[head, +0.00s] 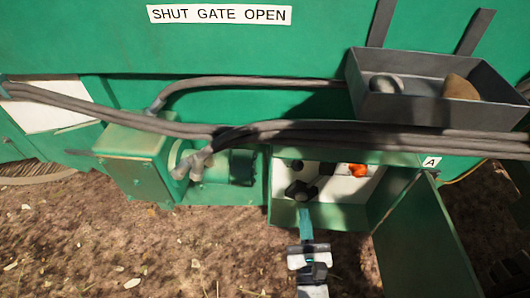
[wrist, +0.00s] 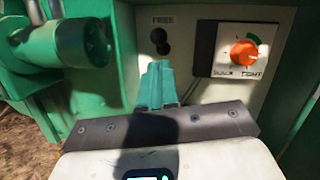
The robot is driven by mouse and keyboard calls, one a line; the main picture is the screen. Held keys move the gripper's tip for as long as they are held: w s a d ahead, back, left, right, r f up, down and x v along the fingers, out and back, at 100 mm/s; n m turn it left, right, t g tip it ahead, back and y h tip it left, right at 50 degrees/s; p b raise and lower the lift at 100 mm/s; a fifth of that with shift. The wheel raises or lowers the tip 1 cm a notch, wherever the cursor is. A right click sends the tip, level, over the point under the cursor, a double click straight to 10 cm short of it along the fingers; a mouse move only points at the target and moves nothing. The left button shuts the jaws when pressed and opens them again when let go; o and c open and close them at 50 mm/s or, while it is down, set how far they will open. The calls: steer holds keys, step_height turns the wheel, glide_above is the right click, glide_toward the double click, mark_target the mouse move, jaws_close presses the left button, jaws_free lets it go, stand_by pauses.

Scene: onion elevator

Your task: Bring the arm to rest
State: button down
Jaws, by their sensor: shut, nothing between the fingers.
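My gripper (head: 304,212) reaches up from the bottom of the head view, with teal fingers together and nothing between them. It is in front of the open green control box (head: 340,217). In the wrist view the fingers (wrist: 158,72) point at the pale panel, below two black round parts (wrist: 159,40) and left of an orange knob (wrist: 244,53). The orange knob also shows in the head view (head: 357,170). I cannot tell whether the fingertips touch the panel. A black fitting (head: 299,191) appears at the fingertips in the head view.
The box's green door (head: 425,240) hangs open at the right. A green motor (head: 215,166) stands at the left. Thick grey cables (head: 400,138) run across above the box. A grey tray (head: 440,107) with two lumps is at upper right. Bare soil (head: 170,250) lies at lower left.

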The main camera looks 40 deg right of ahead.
steer(key=w+a+n+g+y+p, duration=0.1)
steer(key=w+a+n+y+p, duration=0.15)
steer(key=n+y, duration=0.45)
steer(key=w+a+r+n+g+y+p, duration=0.1)
steer(key=a+n+y, duration=0.25)
steer(key=n, duration=0.75)
steer(key=w+a+n+g+y+p, duration=0.1)
steer(key=w+a+n+y, duration=0.1)
steer(key=a+n+y, duration=0.45)
steer(key=s+d+n+g+h+p, duration=0.2)
steer(key=s+d+n+g, duration=0.3)
steer(key=s+n, duration=0.3)
steer(key=s+d+n+g+h+p, duration=0.2)
steer(key=s+d+n+g, duration=0.4)
steer(key=s+n+g, duration=0.1)
steer(key=shift+s+r+n+h, duration=0.2)
steer(key=shift+s+n+h, duration=0.2)
steer(key=shift+s+n, duration=0.35)
steer(key=c, duration=1.8)
jaws_free()
steer(key=shift+w, duration=0.2)
